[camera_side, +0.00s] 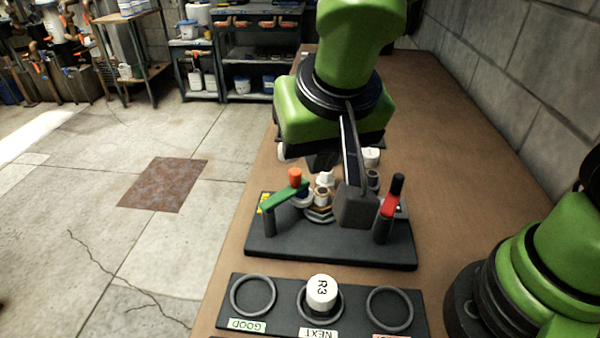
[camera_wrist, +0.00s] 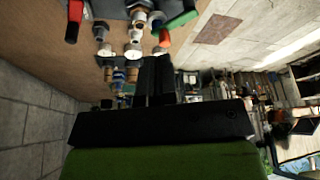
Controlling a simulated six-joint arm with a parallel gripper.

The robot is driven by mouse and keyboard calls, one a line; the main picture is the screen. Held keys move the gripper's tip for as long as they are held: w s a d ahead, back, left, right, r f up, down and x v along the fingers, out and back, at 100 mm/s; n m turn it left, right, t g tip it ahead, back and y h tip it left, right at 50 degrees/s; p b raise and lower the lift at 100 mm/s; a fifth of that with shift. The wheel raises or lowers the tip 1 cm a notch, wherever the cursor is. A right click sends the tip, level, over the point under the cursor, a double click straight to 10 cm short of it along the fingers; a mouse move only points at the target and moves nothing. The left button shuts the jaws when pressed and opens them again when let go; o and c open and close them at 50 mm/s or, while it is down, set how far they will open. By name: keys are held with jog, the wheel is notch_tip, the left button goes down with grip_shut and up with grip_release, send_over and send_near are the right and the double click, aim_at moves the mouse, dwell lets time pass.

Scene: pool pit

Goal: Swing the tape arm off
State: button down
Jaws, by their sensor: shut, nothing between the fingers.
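A dark base plate (camera_side: 330,247) carries two swing arms on posts. At its left is a green arm (camera_side: 284,195) with an orange knob (camera_side: 295,177); at its right is a red arm (camera_side: 390,205) with a black knob (camera_side: 397,184). I cannot tell which is the tape arm. In the wrist view the green arm (camera_wrist: 183,19) is at top right and the red arm (camera_wrist: 72,30) at top left. My gripper (camera_wrist: 154,70) is shut and empty, apart from both. In the side view my gripper (camera_side: 322,163) is over the plate's back, partly hidden.
White and metal fittings (camera_side: 322,197) stand between the arms. In front, a dark rack (camera_side: 286,315) has rings labelled GOOD and NEXT; a white R3 piece (camera_side: 321,292) stands in the NEXT ring. A block wall (camera_side: 510,75) runs along the bench's right.

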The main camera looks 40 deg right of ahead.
jog(key=shift+f, duration=0.1)
send_near(295, 189)
notch_tip(295, 189, down, 5)
jog(key=shift+w+d+r, duration=0.2)
jog(key=shift+w+d, duration=0.2)
jog(key=shift+w, duration=0.15)
jog(key=shift+w+n+y, duration=0.15)
jog(key=shift+n+y, duration=0.15)
jog(key=shift+n, duration=0.4)
